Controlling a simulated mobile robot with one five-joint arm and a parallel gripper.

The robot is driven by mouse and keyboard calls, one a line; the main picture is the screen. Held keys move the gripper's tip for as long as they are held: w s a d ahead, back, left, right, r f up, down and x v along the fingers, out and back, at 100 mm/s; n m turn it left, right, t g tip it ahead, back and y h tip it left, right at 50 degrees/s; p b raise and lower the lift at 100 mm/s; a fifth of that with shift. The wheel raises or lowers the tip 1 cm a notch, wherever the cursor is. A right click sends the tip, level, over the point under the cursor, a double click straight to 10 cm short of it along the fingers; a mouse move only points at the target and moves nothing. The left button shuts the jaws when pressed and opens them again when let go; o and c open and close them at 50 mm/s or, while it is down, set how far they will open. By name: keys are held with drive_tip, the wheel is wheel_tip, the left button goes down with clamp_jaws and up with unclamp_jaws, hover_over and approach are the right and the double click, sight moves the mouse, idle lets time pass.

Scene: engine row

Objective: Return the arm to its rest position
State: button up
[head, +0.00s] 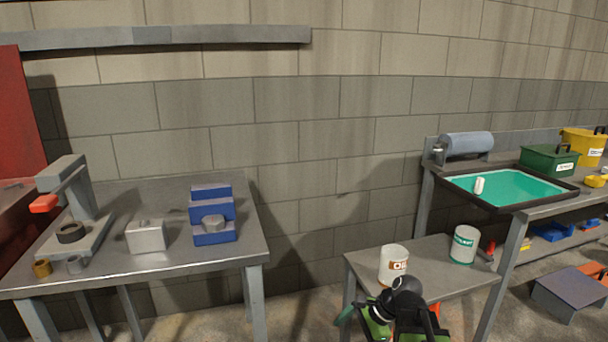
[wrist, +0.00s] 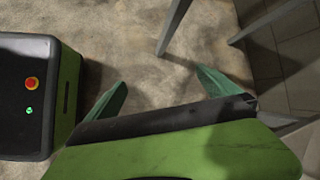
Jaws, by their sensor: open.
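My gripper (wrist: 160,77) shows in the wrist view with its two green fingers spread wide apart and nothing between them. Below the fingers there is only bare floor and some table legs. In the head view my arm shows at the bottom, right of centre, in front of the small grey table (head: 445,255). A green finger of my gripper sticks out to the left there; the rest is hidden behind the arm or cut off by the frame edge.
A white can with an orange label (head: 393,265) and one with a green label (head: 464,245) stand on the small table, the first close behind my arm. A metal workbench (head: 160,262) stands left. A black-rimmed green tray (head: 510,206) lies right. Floor between the tables is clear.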

drive_tip(key=s+a+f+n+g+h, duration=0.1)
drive_tip(key=s+a+f+n+h, duration=0.2)
drive_tip(key=n, duration=0.3)
drive_tip(key=s+d+n+h, duration=0.2)
drive_tip(key=d+n+h, duration=0.1)
drive_tip(key=d+n, duration=0.4)
wheel_tip(320, 180, up, 32)
drive_tip(key=n+p, duration=0.1)
drive_tip(key=p, duration=3.1)
drive_tip(key=shift+f, duration=0.2)
